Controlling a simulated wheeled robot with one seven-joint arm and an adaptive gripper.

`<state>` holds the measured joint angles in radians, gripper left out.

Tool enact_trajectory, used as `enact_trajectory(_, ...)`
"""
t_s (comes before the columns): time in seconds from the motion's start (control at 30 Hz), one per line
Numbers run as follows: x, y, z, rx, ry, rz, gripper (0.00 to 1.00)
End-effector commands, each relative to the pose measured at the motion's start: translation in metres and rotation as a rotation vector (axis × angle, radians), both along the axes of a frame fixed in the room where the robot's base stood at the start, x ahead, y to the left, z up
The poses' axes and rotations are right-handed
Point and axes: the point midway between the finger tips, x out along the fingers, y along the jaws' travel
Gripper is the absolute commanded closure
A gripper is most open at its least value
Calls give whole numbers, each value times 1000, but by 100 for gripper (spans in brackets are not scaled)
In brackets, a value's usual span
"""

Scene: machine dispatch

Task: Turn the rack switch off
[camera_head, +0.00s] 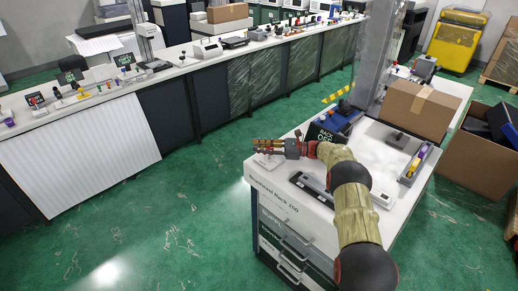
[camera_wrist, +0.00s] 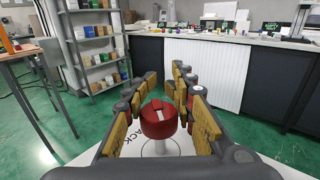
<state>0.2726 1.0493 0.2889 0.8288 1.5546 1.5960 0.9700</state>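The rack switch is a red round knob (camera_wrist: 159,120) with a white stripe on top, on a pale post above a white surface. In the wrist view it stands between the tan-padded fingers of my gripper (camera_wrist: 162,105). The fingers are spread to both sides of the knob, with no clear grip on it. In the head view my gripper (camera_head: 268,147) is over the left end of the white rack top (camera_head: 268,178), and the knob is not clear there. A black sign (camera_head: 322,136) with green letters, seemingly "RACK OFF", stands just behind my wrist.
A cardboard box (camera_head: 419,108) and a tray of coloured items (camera_head: 418,164) stand on the rack top's right side. A dark bar-like device (camera_head: 311,187) lies near its front edge. A long bench (camera_head: 180,69) runs behind, across open green floor.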

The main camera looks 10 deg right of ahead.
Motion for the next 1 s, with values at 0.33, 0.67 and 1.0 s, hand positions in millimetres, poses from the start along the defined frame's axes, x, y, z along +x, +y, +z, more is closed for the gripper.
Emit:
enact_trajectory(0.33,-1,0,-2,0,3,1,57)
enact_trajectory(0.67,-1,0,3,0,3,1,57)
enact_trajectory(1.0,-1,0,60,-1,1,1,57)
